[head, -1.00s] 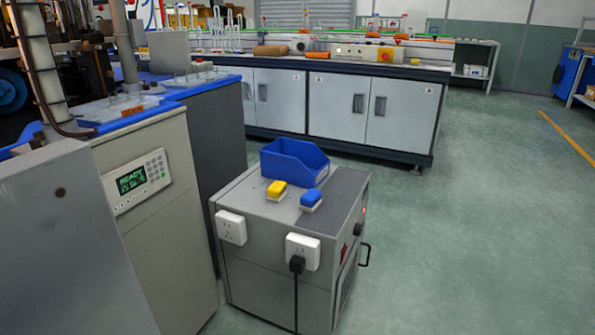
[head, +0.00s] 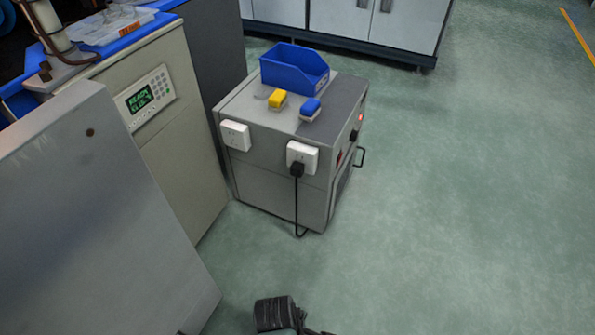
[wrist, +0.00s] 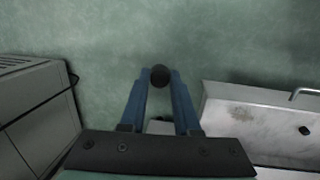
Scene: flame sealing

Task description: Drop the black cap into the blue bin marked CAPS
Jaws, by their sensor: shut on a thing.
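The black cap (wrist: 160,75) is a small dark round thing in the wrist view, between the tips of the two blue fingers. My gripper (wrist: 160,82) is shut on it and holds it over green floor. The blue bin (head: 287,76) stands on top of a low grey cabinet (head: 270,165) in the head view. The bin's top is open; its inside is only partly seen, and no CAPS marking can be read.
A yellow-topped block (head: 277,99) and a blue-topped block (head: 310,109) sit in front of the bin. A black cord (head: 298,205) hangs from the cabinet's socket. A beige machine with a keypad (head: 148,95) stands to the left. Floor (head: 450,200) to the right is clear.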

